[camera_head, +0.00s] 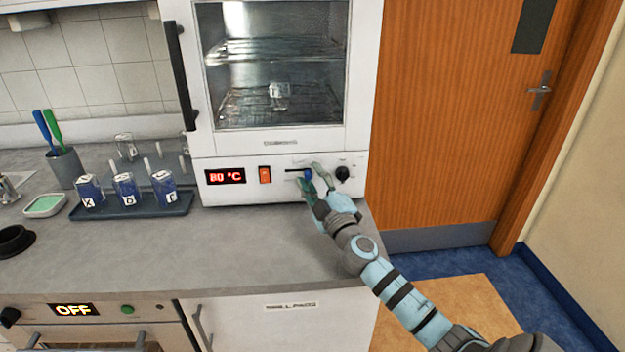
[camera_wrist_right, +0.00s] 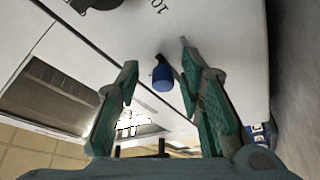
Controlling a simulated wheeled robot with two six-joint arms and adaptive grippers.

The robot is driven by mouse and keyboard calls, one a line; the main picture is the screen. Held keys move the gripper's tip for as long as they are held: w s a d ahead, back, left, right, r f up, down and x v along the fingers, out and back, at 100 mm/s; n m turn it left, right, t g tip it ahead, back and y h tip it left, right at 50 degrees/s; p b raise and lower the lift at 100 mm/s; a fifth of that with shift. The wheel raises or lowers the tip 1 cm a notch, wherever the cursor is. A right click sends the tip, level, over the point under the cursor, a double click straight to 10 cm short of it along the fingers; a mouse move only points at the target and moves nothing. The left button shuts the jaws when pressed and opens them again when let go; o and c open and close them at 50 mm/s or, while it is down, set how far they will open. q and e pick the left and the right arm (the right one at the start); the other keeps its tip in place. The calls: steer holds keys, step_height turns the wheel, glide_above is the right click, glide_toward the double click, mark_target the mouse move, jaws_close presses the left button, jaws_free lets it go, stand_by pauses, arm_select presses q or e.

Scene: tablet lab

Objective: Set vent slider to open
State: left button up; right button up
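The vent slider is a small blue knob (camera_head: 308,174) on the white front panel of the oven (camera_head: 240,192). In the head view it sits at the right end of a short dark horizontal slot (camera_head: 293,171). My right gripper (camera_head: 311,176) is at the panel with its fingers spread on either side of the knob. In the right wrist view the blue knob (camera_wrist_right: 163,79) shows between the two green fingers (camera_wrist_right: 158,76), with gaps on both sides. Any labels by the slot are too small to read. My left gripper is not in view.
A black dial (camera_head: 342,173) is just right of my right gripper. An orange switch (camera_head: 265,175) and a red "80 °C" display (camera_head: 225,176) are to the left. A dark tray (camera_head: 140,207) with several blue-labelled containers stands on the counter (camera_head: 240,245), whose front middle is clear.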

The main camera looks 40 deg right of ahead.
steer(key=shift+a, duration=0.1)
steer(key=shift+s+a+f, duration=0.1)
steer(key=shift+s, duration=0.1)
steer(key=v, duration=1.1)
steer(key=shift+s, duration=0.25)
